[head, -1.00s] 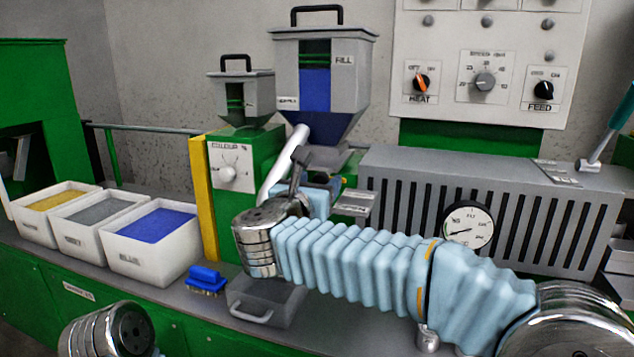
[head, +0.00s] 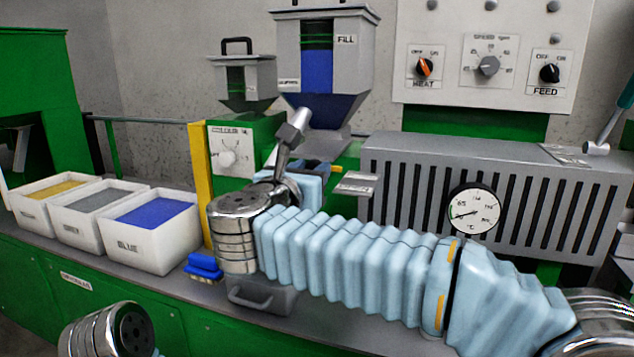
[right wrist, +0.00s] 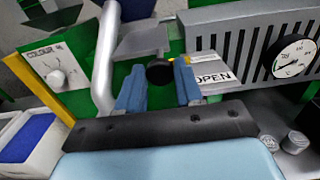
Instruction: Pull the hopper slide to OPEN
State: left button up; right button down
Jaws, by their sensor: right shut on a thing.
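The large hopper (head: 352,60) with blue pellets stands at the back centre. My right gripper (head: 318,168) is just below and in front of it, partly hidden by my wrist. In the right wrist view its two blue fingers (right wrist: 160,86) are on either side of a dark round knob (right wrist: 159,72), the slide's handle, and are shut on it. A grey plate (right wrist: 143,40) lies beyond the knob. A white OPEN label (right wrist: 212,77) is just right of the fingers. My left gripper is out of view.
A slotted grey barrel cover (head: 500,200) with a gauge (head: 473,210) stands to the right. A smaller hopper (head: 243,80) and a green box with a colour dial (head: 228,158) are to the left. White pellet bins (head: 150,255) and a blue brush (head: 204,267) line the bench's left.

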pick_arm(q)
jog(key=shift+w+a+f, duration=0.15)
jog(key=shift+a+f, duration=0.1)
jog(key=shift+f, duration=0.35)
pick_arm(e)
jog(key=shift+v, duration=0.8)
jog(key=shift+f, duration=0.1)
jog(key=c, duration=0.8)
grip_release()
jog(key=shift+s, duration=0.15)
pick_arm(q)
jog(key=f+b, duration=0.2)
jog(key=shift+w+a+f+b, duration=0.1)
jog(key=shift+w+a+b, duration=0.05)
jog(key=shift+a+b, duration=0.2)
pick_arm(e)
jog(key=v, duration=1.3)
jog(key=shift+s+a, duration=0.15)
jog(key=shift+s, duration=0.15)
